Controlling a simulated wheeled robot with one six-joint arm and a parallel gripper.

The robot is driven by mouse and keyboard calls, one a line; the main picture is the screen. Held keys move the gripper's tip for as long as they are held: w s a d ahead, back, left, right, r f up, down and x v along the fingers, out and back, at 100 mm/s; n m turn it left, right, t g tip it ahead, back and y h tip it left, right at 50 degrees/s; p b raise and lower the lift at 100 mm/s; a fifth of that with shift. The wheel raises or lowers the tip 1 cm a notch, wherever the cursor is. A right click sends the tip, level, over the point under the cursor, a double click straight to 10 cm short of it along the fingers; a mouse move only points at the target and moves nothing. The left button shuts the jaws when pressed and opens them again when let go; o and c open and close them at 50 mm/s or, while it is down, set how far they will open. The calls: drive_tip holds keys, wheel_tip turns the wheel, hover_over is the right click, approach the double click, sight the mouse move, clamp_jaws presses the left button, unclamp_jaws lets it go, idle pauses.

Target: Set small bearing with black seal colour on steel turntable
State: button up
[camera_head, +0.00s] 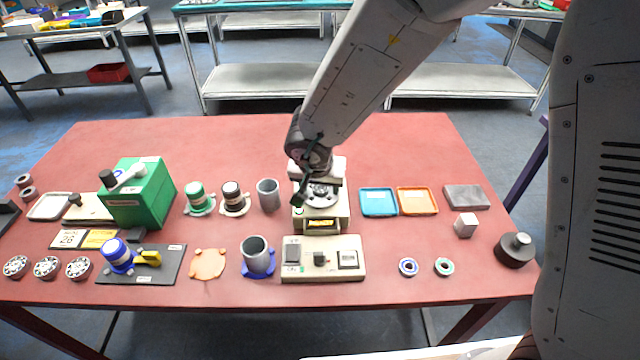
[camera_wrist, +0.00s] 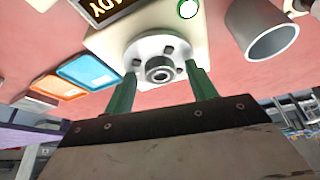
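The steel turntable (camera_wrist: 147,48) is a round pale metal disc on a cream device, seen close up in the wrist view. In the head view the turntable (camera_head: 322,200) is partly hidden by my wrist. A small ring with a dark band (camera_wrist: 160,70), which looks like the black-sealed bearing, sits at the disc's centre. My gripper (camera_wrist: 159,72) has two green fingers spread wide, one on each side of the ring, with a visible gap to each. In the head view the fingers are mostly hidden behind my wrist.
Blue (camera_head: 379,202) and orange (camera_head: 417,201) trays stand right of the device. A grey cup (camera_head: 268,195) stands close left. A switch panel (camera_head: 322,260) lies in front.

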drive_tip(key=shift+r, duration=0.1)
drive_tip(key=v, duration=1.2)
drive_tip(key=w+d+r+t+y, duration=0.3)
drive_tip(key=w+r+t, duration=0.25)
drive_tip(key=r, duration=0.45)
drive_tip(key=s+d+r+n+y, duration=0.1)
drive_tip(key=s+r+n+y, duration=0.2)
drive_tip(key=r+y, duration=0.3)
drive_tip(key=s+d+f+g+h, duration=0.3)
drive_tip(key=s+d+g+h, duration=0.1)
drive_tip(key=s+d, duration=0.6)
drive_tip(key=s+d+f+g+h, duration=0.3)
drive_tip(key=s+d, duration=0.7)
drive_tip(key=s, duration=0.4)
drive_tip(key=shift+s+d+g+h, duration=0.2)
drive_tip(key=shift+s+g+h, duration=0.25)
drive_tip(key=shift+g, duration=0.3)
